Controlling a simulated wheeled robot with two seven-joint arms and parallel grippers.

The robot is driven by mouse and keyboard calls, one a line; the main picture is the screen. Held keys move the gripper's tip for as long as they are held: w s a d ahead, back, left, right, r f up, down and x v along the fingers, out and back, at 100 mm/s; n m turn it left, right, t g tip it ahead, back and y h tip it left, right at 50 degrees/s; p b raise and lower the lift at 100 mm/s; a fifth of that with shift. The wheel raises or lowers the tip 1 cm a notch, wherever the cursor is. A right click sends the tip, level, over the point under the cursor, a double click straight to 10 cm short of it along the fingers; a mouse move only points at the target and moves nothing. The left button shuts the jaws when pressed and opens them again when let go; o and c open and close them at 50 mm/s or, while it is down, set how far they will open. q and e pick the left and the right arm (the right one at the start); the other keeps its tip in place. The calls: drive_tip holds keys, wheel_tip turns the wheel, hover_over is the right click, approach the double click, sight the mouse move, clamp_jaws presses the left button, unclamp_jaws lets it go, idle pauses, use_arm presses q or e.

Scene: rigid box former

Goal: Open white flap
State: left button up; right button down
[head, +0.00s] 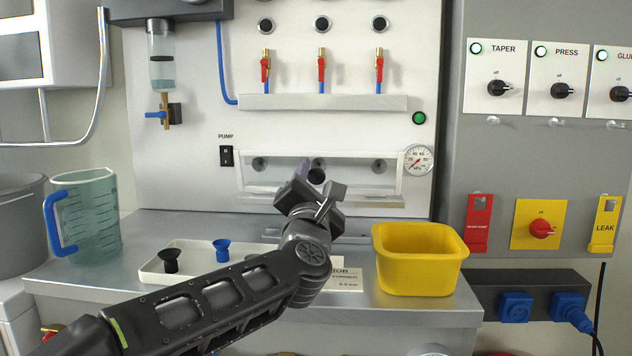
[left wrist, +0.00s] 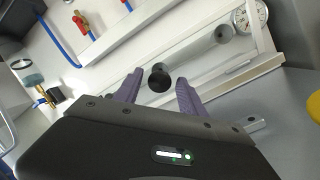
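The white flap (head: 245,178) is a long white-framed panel with a see-through middle, low on the white back wall. It also shows tilted in the left wrist view (left wrist: 262,62). A dark round knob (left wrist: 159,77) lies between the two purple fingers of my left gripper (left wrist: 160,90) in the left wrist view. These fingers are apart, and I see no contact with the knob. In the head view my left gripper (head: 306,178) is in front of the flap's middle and hides part of it. My right gripper is in neither view.
A yellow bin (head: 420,262) stands on the grey counter right of my left arm. A white tray (head: 158,268) with a black and a blue funnel lies left. A clear jug (head: 92,215) stands farther left. A pressure gauge (head: 418,160) sits at the flap's right end.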

use_arm(q)
drive_tip(key=shift+o, duration=0.3)
drive_tip(key=v, duration=0.8)
drive_tip(key=shift+w, duration=0.1)
drive_tip(key=shift+c, duration=0.2)
